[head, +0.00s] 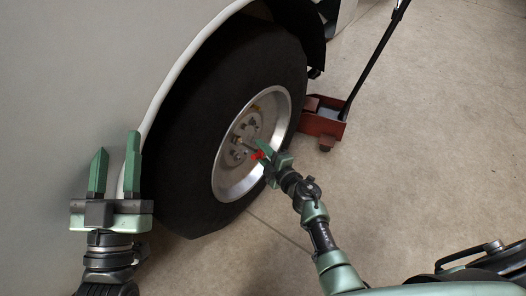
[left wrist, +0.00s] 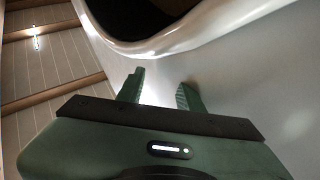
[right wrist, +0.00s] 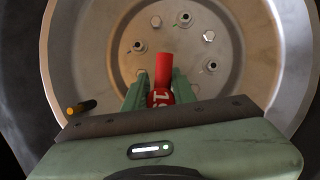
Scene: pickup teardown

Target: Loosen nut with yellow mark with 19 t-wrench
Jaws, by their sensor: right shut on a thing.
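The wheel hub (head: 252,128) shows several nuts around its centre; in the right wrist view, several nuts (right wrist: 183,20) are visible and some are hidden behind the wrench and gripper. I cannot make out a yellow mark on any of them. My right gripper (head: 264,151) is shut on the red t-wrench (head: 257,155) in front of the wheel. In the right wrist view the red wrench (right wrist: 162,70) points toward the hub, with white characters on its red part. I cannot tell whether it sits on a nut. My left gripper (head: 115,160) is open and empty beside the body panel.
The black tire (head: 190,140) and silver rim (head: 228,185) surround the hub. An orange-tipped black piece (right wrist: 80,107) shows at the rim's left. The pale body panel (head: 70,70) is close to my left gripper. A red jack (head: 322,122) stands behind the wheel.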

